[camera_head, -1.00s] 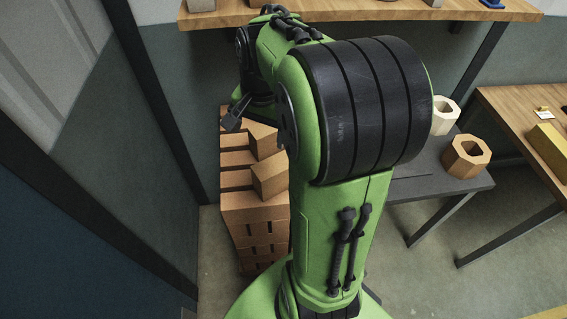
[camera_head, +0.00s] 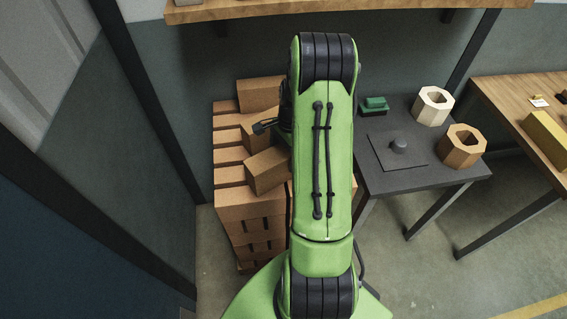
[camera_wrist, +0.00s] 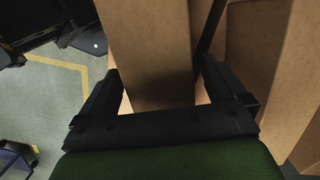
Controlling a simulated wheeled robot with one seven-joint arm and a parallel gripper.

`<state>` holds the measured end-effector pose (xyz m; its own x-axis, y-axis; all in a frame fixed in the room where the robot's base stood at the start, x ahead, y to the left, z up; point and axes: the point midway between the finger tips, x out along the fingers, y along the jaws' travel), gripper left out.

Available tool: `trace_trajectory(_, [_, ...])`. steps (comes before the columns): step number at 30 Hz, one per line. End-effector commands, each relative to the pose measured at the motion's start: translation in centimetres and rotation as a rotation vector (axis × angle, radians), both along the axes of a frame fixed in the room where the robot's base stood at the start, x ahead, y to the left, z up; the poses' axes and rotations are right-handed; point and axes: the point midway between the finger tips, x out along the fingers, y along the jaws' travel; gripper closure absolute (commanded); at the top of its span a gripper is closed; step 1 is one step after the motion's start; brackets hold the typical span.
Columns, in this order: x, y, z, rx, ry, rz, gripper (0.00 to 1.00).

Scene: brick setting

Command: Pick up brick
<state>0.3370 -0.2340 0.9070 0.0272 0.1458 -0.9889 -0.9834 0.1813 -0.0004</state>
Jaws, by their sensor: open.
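A stack of orange-brown bricks (camera_head: 250,212) stands left of my arm in the head view. Loose bricks lie on top, among them a tilted brick (camera_head: 266,171) and a higher brick at the back (camera_head: 258,94). My gripper (camera_wrist: 160,72) is open in the wrist view, with one dark finger on each side of a brick (camera_wrist: 150,40). That brick extends between the fingers; I cannot tell whether they touch it. Which stack brick it is, I cannot tell.
A dark table (camera_head: 425,180) right of my arm holds a cream hexagonal ring (camera_head: 433,106), a tan hexagonal ring (camera_head: 461,147) and a green object (camera_head: 374,105). A wooden shelf (camera_head: 400,8) runs along the back. A wooden table (camera_head: 515,95) stands at right. More bricks (camera_wrist: 265,60) show in the wrist view.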

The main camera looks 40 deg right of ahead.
Motion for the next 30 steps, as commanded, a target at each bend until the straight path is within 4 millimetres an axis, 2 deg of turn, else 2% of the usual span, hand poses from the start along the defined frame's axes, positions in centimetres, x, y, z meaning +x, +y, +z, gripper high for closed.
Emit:
trace_trajectory(1, [-0.1, 0.3, -1.3, 0.004, 0.004, 0.001, 0.02])
trace_trajectory(5, [0.0, 0.6, -3.3, 0.003, 0.003, 0.0, 0.02])
trace_trajectory(12, [0.1, 0.6, -3.5, 0.001, 0.001, 0.001, 0.02])
trace_trajectory(14, [0.1, 0.6, -3.5, 0.001, 0.001, 0.001, 0.1])
trace_trajectory(30, [0.1, 0.6, -3.5, 0.001, 0.001, 0.001, 0.93])
